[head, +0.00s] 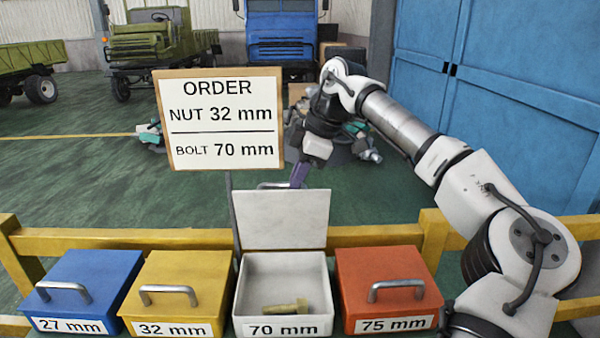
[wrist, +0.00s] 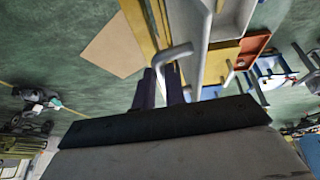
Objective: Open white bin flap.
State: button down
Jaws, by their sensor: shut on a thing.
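The white bin (head: 250,268) is labelled 70 mm, and its flap (head: 285,218) stands raised and nearly upright at the back. A brass-coloured bolt (head: 280,309) lies inside the bin. The flap's grey handle (head: 268,185) is behind its top edge; the handle also shows in the wrist view (wrist: 176,52). My gripper (head: 299,176) has purple fingers and is at the right part of the handle, behind the flap. In the wrist view my gripper (wrist: 161,80) is shut on the handle. The exact finger contact is partly hidden.
A blue bin (head: 80,272) and a yellow bin (head: 183,272) stand left, an orange bin (head: 385,268) right, all closed. A yellow rail (head: 130,239) runs behind them. The order board (head: 220,160) stands close left of my gripper.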

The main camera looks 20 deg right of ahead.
jog(key=shift+w, duration=0.1)
jog(key=c, duration=1.5)
grip_release()
jog(key=shift+o, duration=0.2)
jog(key=b+v, duration=0.1)
jog(key=v, duration=1.3)
jog(key=shift+f, duration=0.1)
